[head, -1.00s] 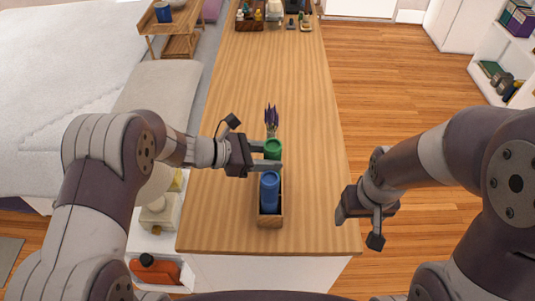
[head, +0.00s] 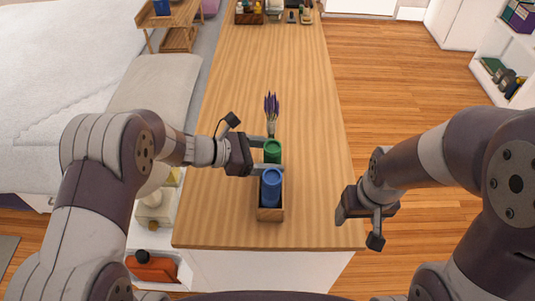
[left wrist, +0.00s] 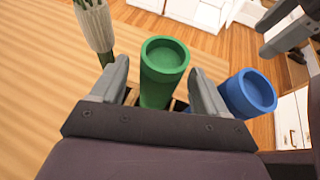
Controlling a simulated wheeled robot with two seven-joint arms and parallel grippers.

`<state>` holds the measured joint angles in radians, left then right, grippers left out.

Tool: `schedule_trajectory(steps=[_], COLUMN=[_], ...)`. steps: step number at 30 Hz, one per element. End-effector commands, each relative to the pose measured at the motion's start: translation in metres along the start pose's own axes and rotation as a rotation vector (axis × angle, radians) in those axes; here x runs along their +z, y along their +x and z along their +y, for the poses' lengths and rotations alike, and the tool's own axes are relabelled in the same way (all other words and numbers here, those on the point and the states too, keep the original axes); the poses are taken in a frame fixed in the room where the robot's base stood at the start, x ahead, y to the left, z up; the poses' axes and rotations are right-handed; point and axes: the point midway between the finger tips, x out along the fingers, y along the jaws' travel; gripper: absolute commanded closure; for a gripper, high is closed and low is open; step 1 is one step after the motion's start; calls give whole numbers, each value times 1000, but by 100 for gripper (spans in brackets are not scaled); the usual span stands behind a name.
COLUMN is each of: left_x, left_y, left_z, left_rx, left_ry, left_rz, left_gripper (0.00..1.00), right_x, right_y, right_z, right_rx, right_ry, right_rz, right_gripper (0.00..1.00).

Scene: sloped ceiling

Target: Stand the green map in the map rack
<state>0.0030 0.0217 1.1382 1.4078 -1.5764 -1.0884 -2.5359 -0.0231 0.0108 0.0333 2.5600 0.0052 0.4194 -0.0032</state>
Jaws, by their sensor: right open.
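The green map (head: 272,152), a rolled green tube, stands upright at the far end of the wooden map rack (head: 270,214). Its lower end is mostly hidden. The blue map (head: 271,188) stands in the near part of the rack. My left gripper (head: 268,155) is open around the green map, one finger on each side. In the left wrist view the green map (left wrist: 162,75) sits between the fingers, with a gap visible beside it. The blue map (left wrist: 248,95) is outside the right-hand finger. My right gripper (head: 362,218) is open and empty, off the table's right side.
A vase with purple flowers (head: 271,112) stands just behind the green map, close to the left gripper. The long wooden table (head: 310,150) is clear to the right. A wooden crate (head: 249,12) and small items stand at its far end.

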Motion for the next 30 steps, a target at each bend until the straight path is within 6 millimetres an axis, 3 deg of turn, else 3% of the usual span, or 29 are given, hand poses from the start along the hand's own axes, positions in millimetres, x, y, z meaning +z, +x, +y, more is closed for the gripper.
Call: schedule_trajectory(steps=[5, 8, 21, 30], left_x=[0, -2, -2, 0], left_y=[-5, -18, -114, -127], left_z=[1, 1, 1, 0], left_rx=[2, 4, 4, 0], left_ry=[0, 1, 1, -1], left_rz=[-1, -1, -1, 0], left_gripper=[25, 25, 25, 25], right_x=[0, 1, 3, 3], right_y=[2, 5, 24, 25], right_z=[0, 0, 0, 0], right_rx=[0, 0, 0, 0], right_ry=[0, 0, 0, 0], right_rz=[0, 0, 0, 0], right_gripper=[28, 28, 28, 28])
